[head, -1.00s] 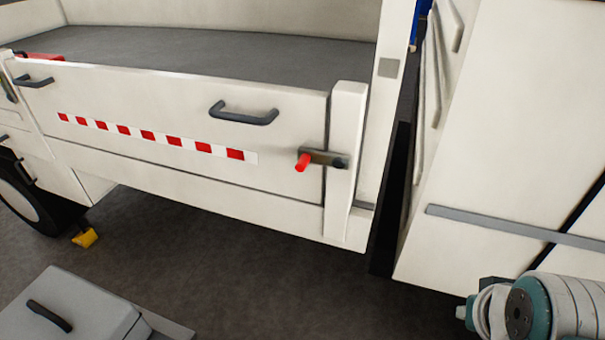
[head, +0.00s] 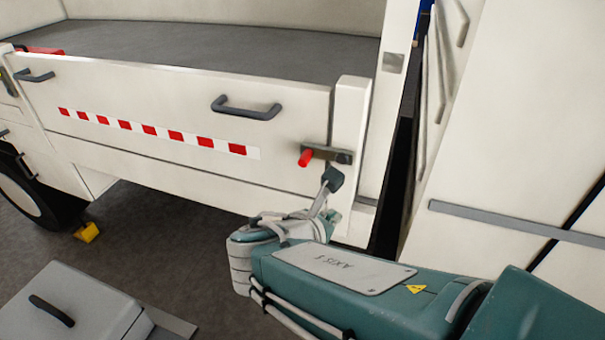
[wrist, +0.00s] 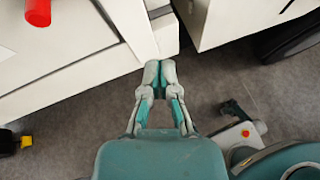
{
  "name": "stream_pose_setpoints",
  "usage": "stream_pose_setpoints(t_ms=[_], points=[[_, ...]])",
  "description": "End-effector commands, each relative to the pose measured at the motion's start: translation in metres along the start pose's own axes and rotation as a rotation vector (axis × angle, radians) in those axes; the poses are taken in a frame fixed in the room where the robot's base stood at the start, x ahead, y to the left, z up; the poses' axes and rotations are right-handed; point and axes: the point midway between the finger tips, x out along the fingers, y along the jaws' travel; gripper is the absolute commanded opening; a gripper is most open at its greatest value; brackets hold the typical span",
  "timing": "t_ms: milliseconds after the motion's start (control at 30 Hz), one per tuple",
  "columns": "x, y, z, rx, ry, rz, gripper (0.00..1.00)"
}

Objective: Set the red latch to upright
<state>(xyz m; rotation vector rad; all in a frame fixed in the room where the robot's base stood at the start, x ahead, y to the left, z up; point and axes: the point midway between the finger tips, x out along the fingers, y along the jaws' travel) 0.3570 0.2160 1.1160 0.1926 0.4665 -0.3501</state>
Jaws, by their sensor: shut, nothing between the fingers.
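The latch is a dark bar with a red grip (head: 305,158) at its left end. The bar lies about level across the seam between the white drop-side panel (head: 285,165) and the corner post (head: 350,110). The red grip also shows large at the top left of the wrist view (wrist: 38,12). My gripper (head: 333,180) is just below the latch bar in the head view, apart from the red grip. In the wrist view my gripper (wrist: 160,71) has its fingertips together and empty, to the lower right of the grip.
A dark handle (head: 246,108) and a red-white strip (head: 150,129) are on the panel. A white cabinet (head: 520,130) stands to the right, past a narrow dark gap. A grey lidded box (head: 80,310) sits on the floor at lower left.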

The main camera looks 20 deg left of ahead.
Motion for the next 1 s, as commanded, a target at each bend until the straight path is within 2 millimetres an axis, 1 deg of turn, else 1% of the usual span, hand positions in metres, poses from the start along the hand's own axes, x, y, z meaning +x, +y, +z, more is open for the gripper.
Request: stream_pose_setpoints(t_ms=[33,100,200,300,567,667,767,1000], points=[[-0.01,0.022,-0.009,-0.112,-0.039,0.056,0.0],[-0.022,0.044,-0.015,-0.232,-0.094,0.115,0.0],[-0.033,0.061,-0.019,-0.333,-0.145,0.162,0.0],[-0.037,0.066,-0.021,-0.364,-0.164,0.179,0.0],[-0.036,0.066,-0.02,-0.362,-0.163,0.177,0.0],[-0.031,0.068,-0.02,-0.362,-0.163,0.175,0.0],[-0.019,0.07,-0.019,-0.361,-0.162,0.172,0.0],[0.025,0.078,-0.013,-0.361,-0.161,0.171,0.0]])
